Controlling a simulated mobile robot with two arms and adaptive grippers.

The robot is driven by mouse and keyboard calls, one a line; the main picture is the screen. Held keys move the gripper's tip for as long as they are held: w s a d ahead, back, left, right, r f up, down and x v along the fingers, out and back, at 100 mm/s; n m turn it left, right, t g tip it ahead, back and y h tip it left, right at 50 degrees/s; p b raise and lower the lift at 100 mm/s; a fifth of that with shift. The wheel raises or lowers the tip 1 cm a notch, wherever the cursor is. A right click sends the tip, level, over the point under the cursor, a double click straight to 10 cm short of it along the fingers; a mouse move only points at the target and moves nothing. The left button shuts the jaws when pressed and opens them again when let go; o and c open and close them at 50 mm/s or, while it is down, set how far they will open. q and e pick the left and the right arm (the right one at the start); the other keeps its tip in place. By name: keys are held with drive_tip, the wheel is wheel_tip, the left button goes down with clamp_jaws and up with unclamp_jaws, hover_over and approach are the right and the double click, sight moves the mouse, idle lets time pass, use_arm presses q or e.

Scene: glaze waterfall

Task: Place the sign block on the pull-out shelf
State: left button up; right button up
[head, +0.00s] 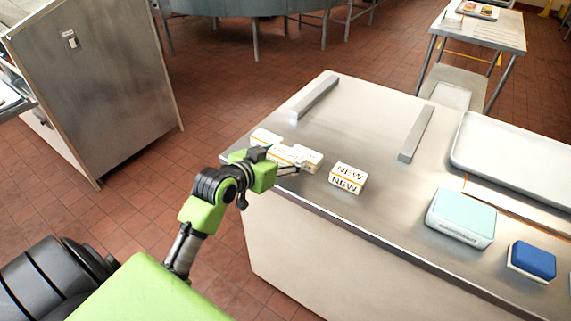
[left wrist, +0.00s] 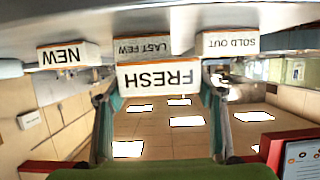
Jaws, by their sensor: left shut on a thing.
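My left gripper (head: 284,162) is at the left end of the steel counter, shut on a white sign block. In the left wrist view this block (left wrist: 158,77) reads FRESH, upside down, and sits between the two fingers; I cannot tell whether it touches the counter. Beyond it are white blocks reading NEW (left wrist: 68,55), LAST FEW (left wrist: 142,47) and SOLD OUT (left wrist: 231,44). In the head view the NEW block (head: 348,178) stands right of the gripper; the other blocks are partly hidden by each other and the gripper. I cannot make out the pull-out shelf. My right gripper is out of view.
The steel counter (head: 340,115) carries two grey bars (head: 314,97) (head: 416,133), a pale green-topped box (head: 461,218), a blue sponge-like block (head: 532,261) and a large tray (head: 520,160). A metal cabinet (head: 95,75) stands at left. Tiled floor lies between.

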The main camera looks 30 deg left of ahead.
use_arm(q)
drive_tip(key=shift+w+f, duration=0.3)
drive_tip(key=shift+f, duration=1.55)
drive_tip(key=shift+f, duration=0.15)
drive_tip(key=o, duration=1.1)
